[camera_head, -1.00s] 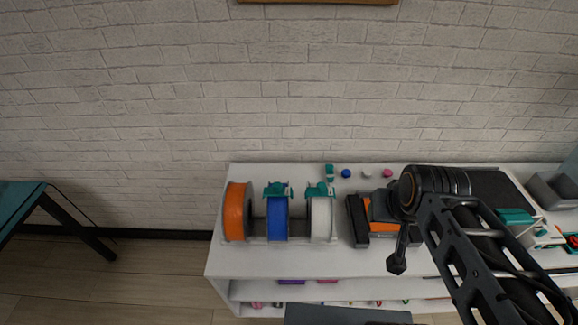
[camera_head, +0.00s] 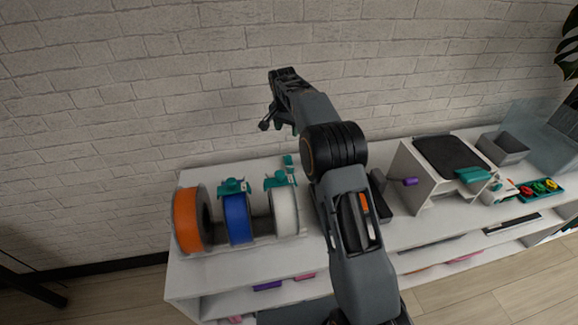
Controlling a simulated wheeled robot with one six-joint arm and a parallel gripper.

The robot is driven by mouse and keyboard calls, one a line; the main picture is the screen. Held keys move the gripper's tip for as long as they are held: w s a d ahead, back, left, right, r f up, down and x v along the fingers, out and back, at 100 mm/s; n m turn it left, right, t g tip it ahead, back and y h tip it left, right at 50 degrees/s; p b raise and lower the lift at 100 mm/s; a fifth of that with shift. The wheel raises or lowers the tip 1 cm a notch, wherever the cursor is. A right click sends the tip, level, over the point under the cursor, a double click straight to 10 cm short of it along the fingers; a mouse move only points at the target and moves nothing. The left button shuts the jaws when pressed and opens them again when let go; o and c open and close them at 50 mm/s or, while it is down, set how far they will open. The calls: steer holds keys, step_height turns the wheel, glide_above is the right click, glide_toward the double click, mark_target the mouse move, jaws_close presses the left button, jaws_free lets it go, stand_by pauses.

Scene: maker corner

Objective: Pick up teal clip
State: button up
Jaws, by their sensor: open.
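Several teal pieces are in view, and I cannot tell for sure which one is the teal clip. A small teal piece (camera_head: 289,162) stands at the back of the white shelf top, close to the left of my arm. One teal piece (camera_head: 233,186) sits on top of the blue spool (camera_head: 238,219), and another teal piece (camera_head: 279,179) sits on the white spool (camera_head: 285,212). My gripper (camera_head: 265,123) is open and raised in front of the brick wall, above and left of the small teal piece, apart from everything. Its fingers are small and dark here.
An orange spool (camera_head: 188,220) stands at the left end of the white shelf (camera_head: 255,258). Right of my arm are a white box with a dark top (camera_head: 449,155), a purple-ended tool (camera_head: 409,182), a grey bin (camera_head: 503,148) and a teal tray of coloured pieces (camera_head: 541,189).

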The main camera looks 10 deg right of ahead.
glide_above(288, 157)
steer(key=shift+m, duration=0.4)
steer(key=f, duration=1.1)
steer(key=shift+s+a, duration=0.1)
steer(key=shift+s, duration=0.25)
steer(key=shift+w+d+f+p, duration=0.15)
steer(key=shift+f+p, duration=0.15)
steer(key=shift+f, duration=0.7)
steer(key=shift+w+f+p, duration=0.15)
steer(key=shift+f+p, duration=0.1)
steer(key=shift+f, duration=0.8)
steer(key=shift+w+d+f+p, duration=0.15)
steer(key=shift+f+p, duration=0.15)
steer(key=shift+f, duration=0.7)
steer(key=shift+a, duration=0.1)
steer(key=shift+c, duration=0.3)
steer(key=c, duration=0.9)
